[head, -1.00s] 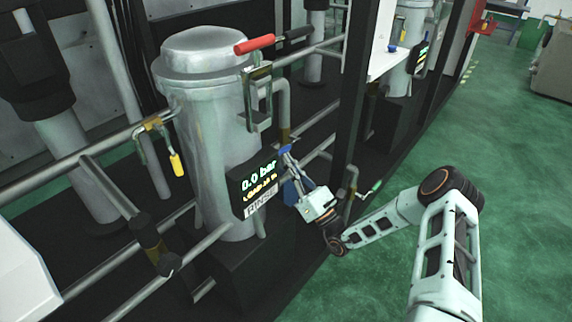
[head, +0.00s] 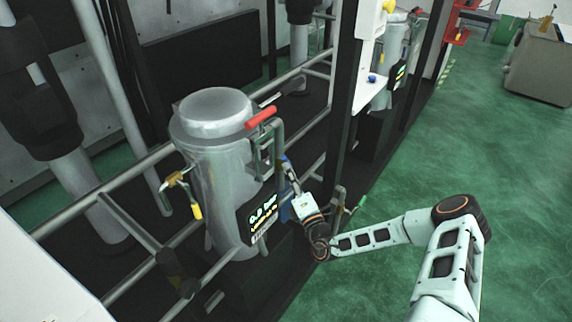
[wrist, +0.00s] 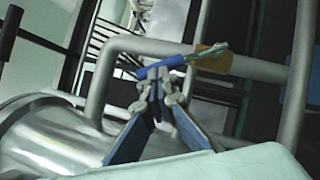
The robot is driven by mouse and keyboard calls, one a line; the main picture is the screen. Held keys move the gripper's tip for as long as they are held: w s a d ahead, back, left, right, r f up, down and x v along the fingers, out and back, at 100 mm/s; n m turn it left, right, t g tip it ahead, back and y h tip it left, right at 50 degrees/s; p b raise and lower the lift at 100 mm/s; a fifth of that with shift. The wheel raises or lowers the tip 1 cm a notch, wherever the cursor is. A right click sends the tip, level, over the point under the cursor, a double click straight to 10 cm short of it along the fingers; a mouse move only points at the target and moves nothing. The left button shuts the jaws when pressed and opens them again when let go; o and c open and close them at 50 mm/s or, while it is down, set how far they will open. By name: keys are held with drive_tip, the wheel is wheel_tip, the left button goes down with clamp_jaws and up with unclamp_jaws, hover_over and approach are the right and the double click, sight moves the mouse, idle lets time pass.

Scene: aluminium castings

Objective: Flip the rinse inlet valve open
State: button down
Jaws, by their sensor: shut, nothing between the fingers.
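A valve with a blue-sleeved lever (wrist: 168,66) and a brass-coloured body (wrist: 213,60) sits on a pipe in the wrist view. I take it as the rinse inlet valve, though no label on it is readable. The lever slants across the picture, its blue end to the left. My gripper (wrist: 156,88) is shut and empty, fingertips just below or against the blue sleeve; contact is not clear. In the head view my gripper (head: 288,184) is right of the metal vessel (head: 222,175), near the blue handle (head: 284,159). The valve body is mostly hidden there.
A display panel (head: 262,217) is on the vessel's front. A red-handled lever (head: 261,117), a yellow-handled valve (head: 196,211) and a green handle (head: 361,203) are nearby. A black post (head: 340,110) rises behind the gripper.

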drive_tip(key=shift+w+d+r+m+g+h+p, duration=0.25)
drive_tip(key=shift+w+d+r+m+g+p, duration=0.15)
drive_tip(key=shift+m+p, duration=0.55)
drive_tip(key=shift+w+d+r+m+g+h+p, duration=0.25)
drive_tip(key=shift+w+r+m+p, duration=0.25)
drive_tip(key=shift+p, duration=0.75)
drive_tip(key=shift+w+d+r+m+g+h+p, duration=0.3)
drive_tip(key=shift+w+d+r+m+p, duration=0.15)
drive_tip(key=shift+m+p, duration=0.5)
drive_tip(key=shift+w+f, duration=0.1)
